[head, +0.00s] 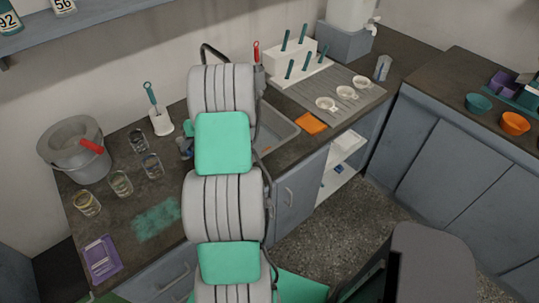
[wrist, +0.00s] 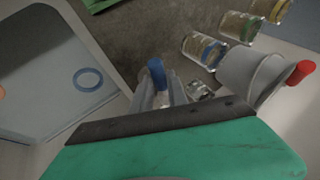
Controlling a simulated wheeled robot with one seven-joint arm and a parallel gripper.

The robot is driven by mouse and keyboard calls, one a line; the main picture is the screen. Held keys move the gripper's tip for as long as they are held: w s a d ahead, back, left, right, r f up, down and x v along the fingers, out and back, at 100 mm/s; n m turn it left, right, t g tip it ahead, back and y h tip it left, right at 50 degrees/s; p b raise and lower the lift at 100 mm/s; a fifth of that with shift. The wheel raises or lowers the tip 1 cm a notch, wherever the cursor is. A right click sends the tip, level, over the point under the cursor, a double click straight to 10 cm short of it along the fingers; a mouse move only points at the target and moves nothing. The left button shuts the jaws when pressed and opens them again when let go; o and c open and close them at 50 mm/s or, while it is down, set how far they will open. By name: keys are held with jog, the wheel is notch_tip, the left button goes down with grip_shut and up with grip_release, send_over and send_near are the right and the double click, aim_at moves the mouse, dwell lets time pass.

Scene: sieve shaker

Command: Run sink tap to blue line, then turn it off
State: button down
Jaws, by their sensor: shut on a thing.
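The sink (head: 283,128) is set in the counter behind my arm, which hides much of it in the head view. In the wrist view the grey basin (wrist: 40,60) lies at the left, with a blue ring (wrist: 88,80) inside it. My gripper (wrist: 160,92) is shut on a blue rounded piece (wrist: 157,74); I cannot tell whether this is the tap's handle. In the head view my gripper (head: 186,146) shows only partly, beside my arm at the sink's left side. The tap's spout and any water are not clearly visible.
Several glass jars (head: 151,165) and a grey bucket (head: 80,150) stand left of the sink. A brush in a white holder (head: 161,121) is behind them.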

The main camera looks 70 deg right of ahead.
jog(key=d+n+y+p, duration=0.1)
jog(key=n+g+y+p, duration=0.1)
jog(key=n, duration=0.1)
jog(key=d+n+p, duration=0.1)
jog(key=n, duration=0.1)
jog(key=shift+d+g+y, duration=0.3)
jog(key=shift+d+y, duration=0.05)
jog(key=shift+y, duration=0.05)
jog(key=shift+d+r, duration=0.1)
jog(key=shift+r, duration=0.1)
dwell(6.9)
